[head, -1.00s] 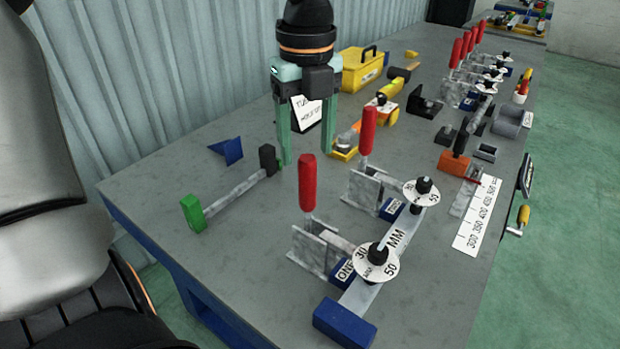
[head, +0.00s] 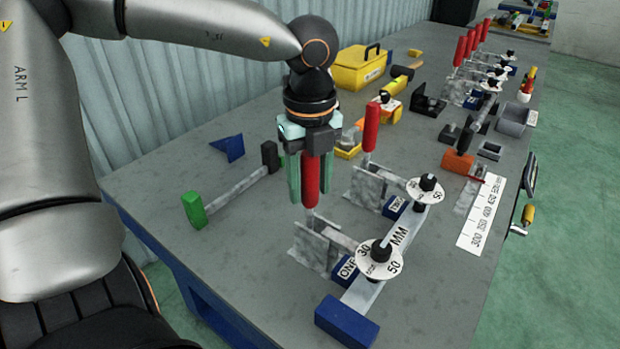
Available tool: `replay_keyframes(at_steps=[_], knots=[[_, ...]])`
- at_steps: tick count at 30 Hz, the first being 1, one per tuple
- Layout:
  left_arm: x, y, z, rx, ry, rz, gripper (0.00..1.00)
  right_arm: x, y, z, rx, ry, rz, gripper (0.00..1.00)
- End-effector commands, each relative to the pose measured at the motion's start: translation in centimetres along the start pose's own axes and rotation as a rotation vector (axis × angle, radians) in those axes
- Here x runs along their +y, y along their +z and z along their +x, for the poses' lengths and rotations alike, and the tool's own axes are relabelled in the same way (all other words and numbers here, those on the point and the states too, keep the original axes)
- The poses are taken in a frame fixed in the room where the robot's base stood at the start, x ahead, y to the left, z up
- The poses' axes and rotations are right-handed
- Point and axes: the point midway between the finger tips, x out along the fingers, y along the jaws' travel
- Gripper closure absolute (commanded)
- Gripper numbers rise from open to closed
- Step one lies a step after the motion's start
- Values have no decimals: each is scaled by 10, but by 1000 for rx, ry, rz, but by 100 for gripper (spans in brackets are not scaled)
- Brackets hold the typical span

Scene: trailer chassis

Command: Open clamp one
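Clamp one has an upright red handle (head: 311,182), a grey metal bracket (head: 315,250) and a blue block labelled ONE (head: 347,268). A round white dial (head: 380,262) marked 30 and 50 sits beside it. My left gripper (head: 310,190) points down at the red handle, with one teal finger showing on each side of it. The fingers look close to the handle, but I cannot tell whether they touch it. Clamp two, with its red handle (head: 370,130) upright, stands just behind. My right gripper is not in view.
A blue block (head: 346,322) lies at the near end of the rail. A bar with green (head: 194,210) and black ends lies to the left. A yellow toolbox (head: 360,68) and several more red-handled clamps stand farther back. Bare table shows at the front left.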

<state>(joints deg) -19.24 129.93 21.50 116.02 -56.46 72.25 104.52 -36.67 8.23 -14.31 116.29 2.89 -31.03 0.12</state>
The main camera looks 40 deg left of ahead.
Motion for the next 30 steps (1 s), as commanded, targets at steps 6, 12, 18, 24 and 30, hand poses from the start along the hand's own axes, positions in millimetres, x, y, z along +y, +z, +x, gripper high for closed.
replay_keyframes(at_steps=[6, 12, 18, 24, 30], knots=[[0, 0, 0, 0, 0, 0, 74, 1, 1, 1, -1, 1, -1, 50], [0, 0, 0, 0, 0, 0, 96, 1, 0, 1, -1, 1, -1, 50], [0, 0, 0, 0, 0, 0, 100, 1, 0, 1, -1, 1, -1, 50], [0, 0, 0, -1, -1, 0, 100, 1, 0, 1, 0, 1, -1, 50], [0, 0, 0, -1, -1, 0, 100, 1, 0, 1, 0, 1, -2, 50]])
